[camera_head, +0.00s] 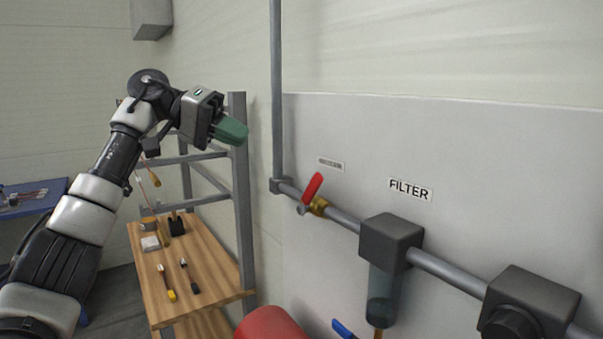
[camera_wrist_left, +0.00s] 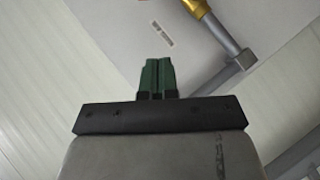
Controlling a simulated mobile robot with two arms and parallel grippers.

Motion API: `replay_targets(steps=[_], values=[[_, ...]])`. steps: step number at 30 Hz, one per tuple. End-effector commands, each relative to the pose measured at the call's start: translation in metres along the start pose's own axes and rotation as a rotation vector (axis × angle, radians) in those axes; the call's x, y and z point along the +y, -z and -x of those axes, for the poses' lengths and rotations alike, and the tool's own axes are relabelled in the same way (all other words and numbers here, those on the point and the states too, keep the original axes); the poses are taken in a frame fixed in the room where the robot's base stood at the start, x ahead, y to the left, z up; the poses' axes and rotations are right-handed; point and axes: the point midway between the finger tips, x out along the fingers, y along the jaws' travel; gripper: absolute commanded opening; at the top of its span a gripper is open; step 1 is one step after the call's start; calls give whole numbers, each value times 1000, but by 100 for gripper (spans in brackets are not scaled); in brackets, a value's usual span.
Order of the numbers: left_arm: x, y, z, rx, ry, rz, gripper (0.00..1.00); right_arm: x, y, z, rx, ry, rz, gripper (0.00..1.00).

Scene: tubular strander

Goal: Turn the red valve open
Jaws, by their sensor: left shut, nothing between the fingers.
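The red valve handle (camera_head: 312,187) sits on a brass valve body (camera_head: 318,206) on the grey pipe along the wall panel. The handle slants up and to the right, at a steep angle to the pipe. My left gripper (camera_head: 236,131) has green fingers, which are shut and empty. It is up and to the left of the valve, apart from it. In the left wrist view the shut fingers (camera_wrist_left: 155,76) point toward the panel, and a bit of the brass valve (camera_wrist_left: 196,6) shows at the top edge. The right gripper is not in view.
A filter unit (camera_head: 390,241) hangs from the pipe to the right of the valve, with a black block (camera_head: 531,304) further right. A blue handle (camera_head: 343,329) and a red rounded object (camera_head: 270,325) are below. A wooden bench (camera_head: 208,270) with tools stands at left, beside a grey frame post (camera_head: 241,190).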

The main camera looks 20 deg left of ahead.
Motion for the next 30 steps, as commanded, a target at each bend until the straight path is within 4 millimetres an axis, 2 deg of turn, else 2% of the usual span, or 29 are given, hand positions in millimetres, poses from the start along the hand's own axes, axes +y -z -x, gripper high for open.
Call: replay_targets(steps=[14,21,30], values=[[1,0,-96,-4,1,4,0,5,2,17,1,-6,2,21],[0,-20,-114,0,2,3,0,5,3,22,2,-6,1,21],[-1,-28,-122,2,0,5,0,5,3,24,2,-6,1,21]])
